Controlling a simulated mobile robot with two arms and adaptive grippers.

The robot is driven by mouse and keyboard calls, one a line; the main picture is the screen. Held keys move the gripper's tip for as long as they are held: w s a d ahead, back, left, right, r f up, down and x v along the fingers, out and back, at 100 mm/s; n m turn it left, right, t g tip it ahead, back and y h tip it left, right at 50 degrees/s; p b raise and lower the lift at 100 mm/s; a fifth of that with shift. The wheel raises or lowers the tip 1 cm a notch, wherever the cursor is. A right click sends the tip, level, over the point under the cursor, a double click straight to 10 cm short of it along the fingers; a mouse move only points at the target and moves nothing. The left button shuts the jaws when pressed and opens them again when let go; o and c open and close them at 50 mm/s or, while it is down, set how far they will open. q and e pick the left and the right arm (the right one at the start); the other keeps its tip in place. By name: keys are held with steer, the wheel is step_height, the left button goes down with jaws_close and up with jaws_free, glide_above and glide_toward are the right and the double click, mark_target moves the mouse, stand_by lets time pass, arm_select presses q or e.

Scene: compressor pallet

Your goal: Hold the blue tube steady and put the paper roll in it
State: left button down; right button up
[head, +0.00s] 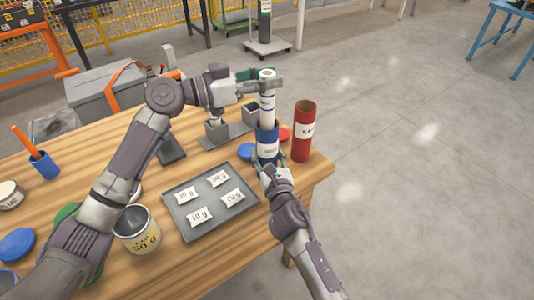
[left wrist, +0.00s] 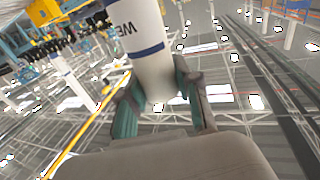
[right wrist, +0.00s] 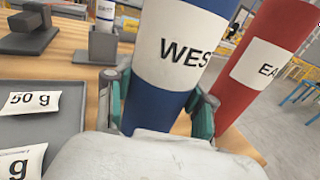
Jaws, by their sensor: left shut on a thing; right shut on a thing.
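The paper roll (head: 267,103), white with blue bands, stands upright above the blue tube (head: 267,138) in the head view. Its lower end meets the tube's mouth; I cannot tell how far inside it is. My left gripper (head: 268,80) is shut around the roll near its top. In the left wrist view the roll (left wrist: 140,45) lies between the fingers (left wrist: 160,105). My right gripper (head: 272,168) is shut on the lower part of the blue tube. In the right wrist view the tube (right wrist: 175,50) shows a white label reading "WES" between the fingers (right wrist: 160,105).
A red tube (head: 304,135) stands close to the right of the blue tube, near the table edge. A grey tray (head: 210,200) with several labelled packets is to the left. Blue (head: 246,151) and red (head: 284,133) lids lie nearby. A tin (head: 136,230) stands front left.

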arm_select(q)
steer(key=c, duration=0.7)
jaws_free()
steer(key=v, duration=1.2)
arm_select(e)
steer(key=o, duration=1.2)
